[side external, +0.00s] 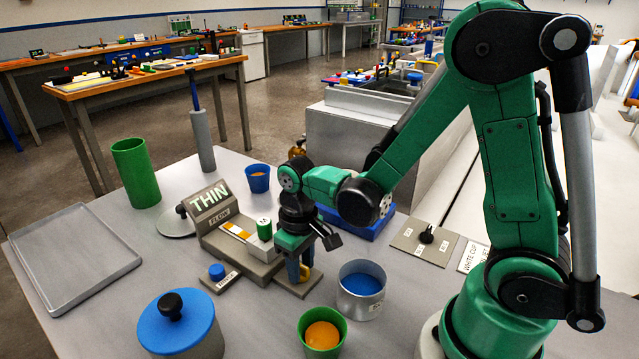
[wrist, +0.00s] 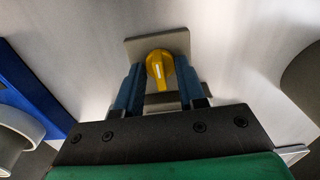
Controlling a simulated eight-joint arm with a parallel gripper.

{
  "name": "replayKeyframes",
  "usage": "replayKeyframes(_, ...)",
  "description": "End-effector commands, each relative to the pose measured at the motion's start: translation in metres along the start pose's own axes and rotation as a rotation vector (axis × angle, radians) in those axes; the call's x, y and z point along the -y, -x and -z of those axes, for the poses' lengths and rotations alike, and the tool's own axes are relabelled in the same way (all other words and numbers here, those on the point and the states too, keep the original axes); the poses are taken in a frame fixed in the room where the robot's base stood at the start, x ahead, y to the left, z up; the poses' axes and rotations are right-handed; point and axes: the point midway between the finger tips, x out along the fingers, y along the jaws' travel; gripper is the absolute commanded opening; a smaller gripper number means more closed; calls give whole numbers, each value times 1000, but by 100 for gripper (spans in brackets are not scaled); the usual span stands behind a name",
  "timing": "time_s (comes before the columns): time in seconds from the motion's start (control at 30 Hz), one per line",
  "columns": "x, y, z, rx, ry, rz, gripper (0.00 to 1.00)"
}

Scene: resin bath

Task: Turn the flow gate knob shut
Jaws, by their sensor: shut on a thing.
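The yellow knob (wrist: 160,68), which I take to be the flow gate knob, stands on a small grey plate (wrist: 172,41) in the wrist view. A white line on it runs nearly up and down the picture. My gripper's blue fingers (wrist: 159,88) are shut on it, one on each side. In the side view my gripper (side external: 303,272) points down at the knob, which is mostly hidden there by the fingers. A grey console marked THIN and FLOW (side external: 213,208) stands just left of it.
A metal cup with blue contents (side external: 361,304) and a green cup with orange contents (side external: 321,346) stand close by. A blue-lidded pot (side external: 178,338) is at front left. A black dial on a grey plate (side external: 410,250) lies to the right. A tray (side external: 80,296) lies far left.

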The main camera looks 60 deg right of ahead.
Motion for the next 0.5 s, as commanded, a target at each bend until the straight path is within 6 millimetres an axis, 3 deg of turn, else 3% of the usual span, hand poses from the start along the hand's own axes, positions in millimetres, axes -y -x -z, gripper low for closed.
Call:
replayKeyframes(0.27,0,0,0,0,1,0,0)
replayKeyframes(0.3,0,0,0,0,1,0,38)
replayKeyframes(0.33,0,0,0,0,1,0,43)
replayKeyframes(0.5,0,0,0,0,1,0,43)
